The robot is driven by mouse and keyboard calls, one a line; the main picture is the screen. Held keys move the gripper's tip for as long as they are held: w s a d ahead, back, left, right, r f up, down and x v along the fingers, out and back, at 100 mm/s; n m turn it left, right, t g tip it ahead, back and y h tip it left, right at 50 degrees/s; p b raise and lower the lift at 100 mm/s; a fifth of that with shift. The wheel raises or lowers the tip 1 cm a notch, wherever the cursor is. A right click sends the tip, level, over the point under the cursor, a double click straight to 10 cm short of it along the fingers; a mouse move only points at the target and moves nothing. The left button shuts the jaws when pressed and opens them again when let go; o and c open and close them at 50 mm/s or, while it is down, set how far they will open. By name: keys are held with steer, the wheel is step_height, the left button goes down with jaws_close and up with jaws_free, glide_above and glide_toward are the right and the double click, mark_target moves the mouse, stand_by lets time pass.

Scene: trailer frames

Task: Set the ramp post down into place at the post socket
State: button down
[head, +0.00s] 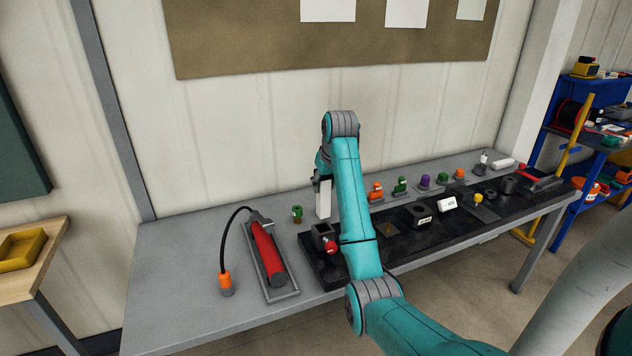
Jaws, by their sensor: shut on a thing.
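A white upright post (323,200), which I take to be the ramp post, hangs below my gripper (321,177). My gripper is shut on its upper end; the fingers are small and partly hidden by my arm. A black square socket (319,230), likely the post socket, stands at the left end of the long black board (310,257). The post's lower end shows just above and behind the socket in the picture. I cannot tell the gap between them. A red knob (330,245) is at the socket's front.
A red cylinder (268,250) lies in a grey tray left of the board, with an orange-ended black cable (226,285) beside it. A small green part (297,213) stands near the socket. Several coloured parts line the back right. The grey table's (175,265) left end is clear.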

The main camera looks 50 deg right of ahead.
mark_target(324, 215)
steer(key=shift+s+a, duration=0.1)
stand_by(0.3)
steer(key=shift+f, duration=5.75)
steer(key=shift+c, duration=2.2)
jaws_free()
steer(key=v, duration=0.7)
steer(key=shift+r, duration=0.25)
steer(key=shift+s, duration=0.1)
